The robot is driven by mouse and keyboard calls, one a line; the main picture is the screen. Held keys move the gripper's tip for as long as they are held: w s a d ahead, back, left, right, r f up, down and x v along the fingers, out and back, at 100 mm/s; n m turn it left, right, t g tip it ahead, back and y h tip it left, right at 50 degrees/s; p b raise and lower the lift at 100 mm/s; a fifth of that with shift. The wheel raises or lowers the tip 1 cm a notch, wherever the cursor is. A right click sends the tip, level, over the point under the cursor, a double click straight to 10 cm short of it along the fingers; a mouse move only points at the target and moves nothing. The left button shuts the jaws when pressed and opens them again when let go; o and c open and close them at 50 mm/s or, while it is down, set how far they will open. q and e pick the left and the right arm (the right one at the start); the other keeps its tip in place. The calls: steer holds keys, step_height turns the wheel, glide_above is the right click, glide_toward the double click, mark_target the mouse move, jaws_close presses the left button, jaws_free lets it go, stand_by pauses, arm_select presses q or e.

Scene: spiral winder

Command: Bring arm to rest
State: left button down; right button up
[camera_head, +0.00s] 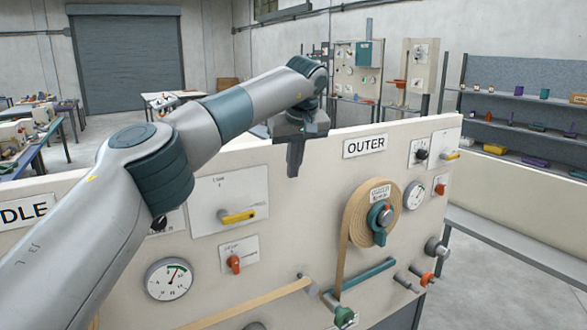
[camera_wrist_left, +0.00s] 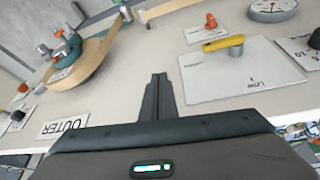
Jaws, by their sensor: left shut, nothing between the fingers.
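My left arm comes in from the left in the head view and reaches across the front of a cream panel (camera_head: 330,190). My left gripper (camera_head: 292,172) points down near the panel's top edge, left of the OUTER label (camera_head: 365,146). Its fingers are together with nothing between them. In the left wrist view the shut fingers (camera_wrist_left: 158,90) stand in the middle, between the OUTER label (camera_wrist_left: 62,129) and a yellow lever handle (camera_wrist_left: 224,44). The gripper appears apart from the lever and the spool. My right gripper is not in view.
The panel carries a tan strip spool (camera_head: 362,215) with a teal knob, a yellow lever (camera_head: 238,216), a red-orange switch (camera_head: 234,263), a gauge (camera_head: 169,279) and knobs at right. Behind stand shelves (camera_head: 520,100), tables and a grey shutter door (camera_head: 128,62).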

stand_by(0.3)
